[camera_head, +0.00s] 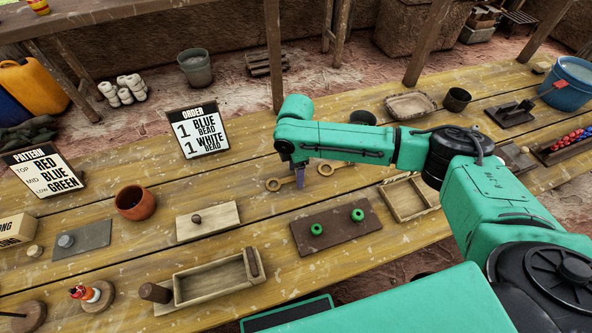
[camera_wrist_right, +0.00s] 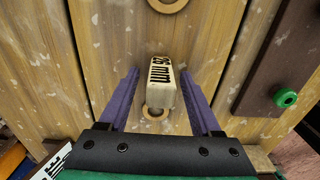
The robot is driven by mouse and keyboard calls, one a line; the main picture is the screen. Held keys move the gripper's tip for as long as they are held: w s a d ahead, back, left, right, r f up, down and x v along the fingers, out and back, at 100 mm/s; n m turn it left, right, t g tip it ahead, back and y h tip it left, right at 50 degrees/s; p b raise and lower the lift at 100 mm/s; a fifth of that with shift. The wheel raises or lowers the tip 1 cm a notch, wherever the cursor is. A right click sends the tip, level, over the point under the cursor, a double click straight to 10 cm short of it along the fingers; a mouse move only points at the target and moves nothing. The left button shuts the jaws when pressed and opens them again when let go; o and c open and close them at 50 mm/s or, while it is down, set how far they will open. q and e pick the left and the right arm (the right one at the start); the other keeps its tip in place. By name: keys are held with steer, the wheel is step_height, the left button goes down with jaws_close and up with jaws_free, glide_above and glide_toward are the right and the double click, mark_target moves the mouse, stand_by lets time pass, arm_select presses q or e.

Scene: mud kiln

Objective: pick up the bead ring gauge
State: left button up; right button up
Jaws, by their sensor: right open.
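Two wooden ring gauges lie on the plank table in the head view, one with its ring (camera_head: 274,184) at left and one with its ring (camera_head: 326,169) further right. My right gripper (camera_head: 299,176) points down at the left one and partly hides its handle. In the right wrist view the pale handle block (camera_wrist_right: 160,85), marked in mm, lies between the open purple fingers (camera_wrist_right: 160,75), with its ring (camera_wrist_right: 153,112) below. The fingers appear apart from it on both sides. The other ring (camera_wrist_right: 168,4) is at the top edge. My left gripper is not in view.
A dark board (camera_head: 336,231) with two green beads lies in front of my right gripper. The order sign (camera_head: 197,134) stands behind left.

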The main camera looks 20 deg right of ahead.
jaws_close()
steer(key=shift+r, duration=0.1)
step_height(320, 180, up, 20)
steer(key=b, duration=0.1)
